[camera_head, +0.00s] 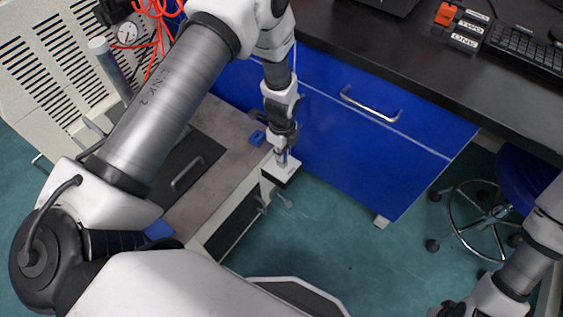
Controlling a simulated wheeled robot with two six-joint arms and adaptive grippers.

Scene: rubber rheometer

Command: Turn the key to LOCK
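The rheometer is a beige cabinet (45,75) with vent slots at the left, a grey-brown top and a dark panel with a handle. I cannot make out the key or its LOCK mark; they are hidden or too small to see. My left gripper (275,204) points down beside the right front edge of the machine. Its white body shows below the wrist, and its two grey fingers look spread apart with nothing between them. My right arm comes in at the lower right; its gripper is outside the picture.
A blue drawer cabinet (370,150) with a black worktop (400,50) stands behind. The worktop holds label blocks (465,28), an orange piece (446,13) and a keyboard (525,48). A blue stool (525,180) stands at the right. Orange hoses and a gauge (127,33) are at upper left. Green floor in front is clear.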

